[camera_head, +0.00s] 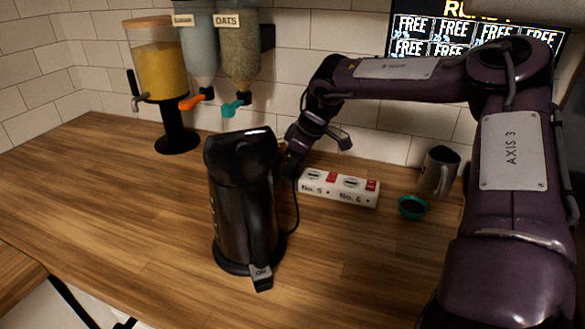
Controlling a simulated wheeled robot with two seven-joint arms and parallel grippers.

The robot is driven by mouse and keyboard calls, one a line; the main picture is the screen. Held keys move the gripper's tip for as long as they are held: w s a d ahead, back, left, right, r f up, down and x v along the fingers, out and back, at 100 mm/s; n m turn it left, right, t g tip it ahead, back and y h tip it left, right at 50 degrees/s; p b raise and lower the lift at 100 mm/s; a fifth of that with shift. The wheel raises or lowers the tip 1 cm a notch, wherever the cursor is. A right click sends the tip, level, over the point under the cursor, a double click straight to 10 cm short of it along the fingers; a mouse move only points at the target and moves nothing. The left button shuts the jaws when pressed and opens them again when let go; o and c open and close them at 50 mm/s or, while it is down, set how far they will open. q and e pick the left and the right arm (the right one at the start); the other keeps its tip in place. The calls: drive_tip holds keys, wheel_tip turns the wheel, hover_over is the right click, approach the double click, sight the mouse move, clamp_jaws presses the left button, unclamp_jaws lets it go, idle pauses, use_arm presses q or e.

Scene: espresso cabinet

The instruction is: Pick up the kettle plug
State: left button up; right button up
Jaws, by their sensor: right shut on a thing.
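The black kettle (243,200) stands upright on its base on the wooden counter. Its thin black cord (297,205) rises from the base on the right side toward my right gripper. My right gripper (288,164) is just behind and right of the kettle's upper body, left of the socket strip. It is shut on the kettle plug, at the upper end of the cord. The plug and fingertips are dark and largely hidden, so the plug's outline cannot be made out. My left gripper is not in view.
A white socket strip (339,188) marked No. 5 and No. 6 lies behind the kettle. A teal cup (412,207) and a grey mug (438,171) stand at right. A juice dispenser (160,75) stands at back left. The left counter is clear.

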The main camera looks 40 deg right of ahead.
wheel_tip(320, 180, up, 20)
drive_tip(key=shift+p, duration=0.3)
idle(0.3)
drive_tip(key=o, duration=0.5)
drive_tip(key=c, duration=0.5)
drive_tip(key=shift+c, duration=0.2)
drive_tip(key=shift+r, duration=0.15)
drive_tip(key=shift+r+p, duration=0.8)
drive_tip(key=shift+p, duration=0.25)
